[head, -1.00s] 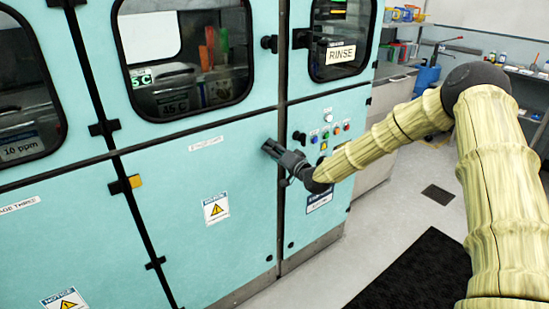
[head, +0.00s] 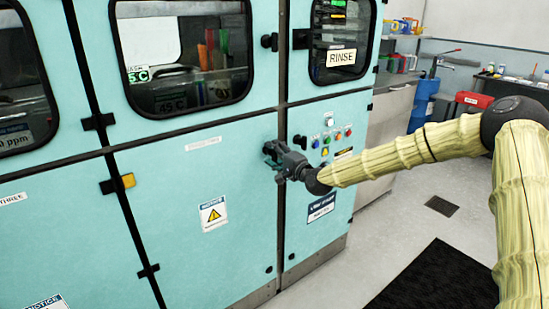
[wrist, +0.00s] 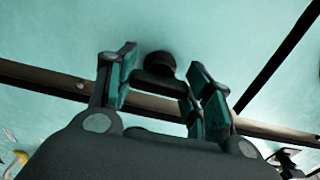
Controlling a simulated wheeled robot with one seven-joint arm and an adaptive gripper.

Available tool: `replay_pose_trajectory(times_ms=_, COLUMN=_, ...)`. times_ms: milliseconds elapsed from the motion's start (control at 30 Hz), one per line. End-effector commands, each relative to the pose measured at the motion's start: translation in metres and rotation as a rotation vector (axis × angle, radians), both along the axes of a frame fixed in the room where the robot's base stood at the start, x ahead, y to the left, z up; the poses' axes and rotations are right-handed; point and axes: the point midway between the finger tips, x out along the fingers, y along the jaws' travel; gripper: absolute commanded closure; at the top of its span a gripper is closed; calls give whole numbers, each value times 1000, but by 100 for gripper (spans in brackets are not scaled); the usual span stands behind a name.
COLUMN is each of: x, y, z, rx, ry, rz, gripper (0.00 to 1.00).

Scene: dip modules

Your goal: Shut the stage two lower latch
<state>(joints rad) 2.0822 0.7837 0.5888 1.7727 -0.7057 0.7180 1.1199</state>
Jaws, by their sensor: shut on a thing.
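The stage two lower latch (wrist: 159,64) is a black round knob with a dark bar, on the teal lower door (head: 165,235). It shows in the wrist view between my fingers. In the head view my gripper (head: 271,153) hides most of it, near the door's upper right edge. My gripper also shows in the wrist view (wrist: 162,80), with a finger on each side of the dark bar, shut on the latch. How far the latch is turned is hard to tell.
A button panel (head: 325,142) is close right of my gripper. A black mat (head: 435,278) lies on the floor at right. The grey floor (head: 400,220) around it is clear.

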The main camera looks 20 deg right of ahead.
Motion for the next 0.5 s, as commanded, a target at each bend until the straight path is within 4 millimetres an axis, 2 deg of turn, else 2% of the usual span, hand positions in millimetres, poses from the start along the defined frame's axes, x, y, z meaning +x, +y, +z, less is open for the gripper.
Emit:
replay_pose_trajectory(times_ms=467, x=1, y=-3, z=0, rx=15, ry=5, rz=-4, gripper=73)
replay_pose_trajectory(times_ms=500, x=1, y=-3, z=0, rx=15, ry=5, rz=-4, gripper=47)
